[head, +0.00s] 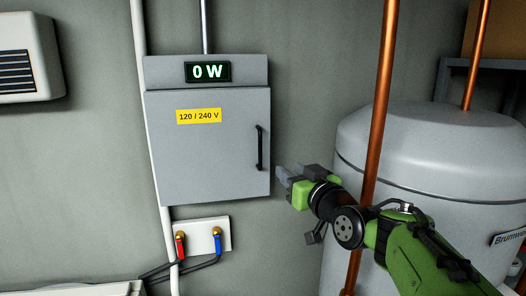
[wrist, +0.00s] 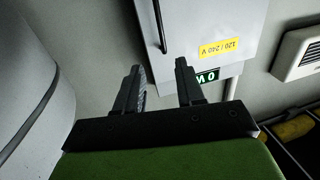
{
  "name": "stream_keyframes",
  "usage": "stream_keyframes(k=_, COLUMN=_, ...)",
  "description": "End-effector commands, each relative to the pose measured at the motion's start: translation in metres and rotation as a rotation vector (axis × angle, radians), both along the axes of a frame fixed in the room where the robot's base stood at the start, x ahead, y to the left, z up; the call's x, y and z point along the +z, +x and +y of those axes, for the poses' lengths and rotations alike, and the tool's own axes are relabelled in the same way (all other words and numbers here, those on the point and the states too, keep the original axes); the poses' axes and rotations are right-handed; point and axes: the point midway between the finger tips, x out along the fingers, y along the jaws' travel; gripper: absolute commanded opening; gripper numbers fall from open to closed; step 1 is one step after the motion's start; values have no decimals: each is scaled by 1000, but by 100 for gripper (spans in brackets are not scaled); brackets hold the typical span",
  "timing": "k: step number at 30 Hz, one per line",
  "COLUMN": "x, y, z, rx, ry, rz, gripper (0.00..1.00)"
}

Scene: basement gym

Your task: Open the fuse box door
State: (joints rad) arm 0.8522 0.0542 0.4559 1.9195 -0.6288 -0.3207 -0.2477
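The grey fuse box (head: 206,70) hangs on the wall in the head view, with a "0 W" display on its upper part. Its door (head: 205,155) is shut and carries a yellow "120 / 240 V" label. A black upright bar handle (head: 260,148) sits near the door's right edge. My gripper (head: 283,180) is just right of and below the handle, apart from it. In the wrist view my gripper (wrist: 157,75) shows two fingers spread with nothing between them. The door (wrist: 205,25) and handle (wrist: 160,25) appear upside down beyond the fingertips.
A copper pipe (head: 380,90) runs upright near my arm, in front of a large grey tank (head: 435,130) at right. Red and blue valves on a white plate (head: 222,226) sit below the box. A white wall unit (head: 28,58) is at upper left.

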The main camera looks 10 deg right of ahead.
Motion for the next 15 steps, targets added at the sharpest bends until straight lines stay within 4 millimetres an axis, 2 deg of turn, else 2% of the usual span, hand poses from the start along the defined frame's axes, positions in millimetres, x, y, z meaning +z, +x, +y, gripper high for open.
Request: stream_keyframes(k=15, x=3, y=121, z=27, rx=5, ry=4, rz=8, gripper=38)
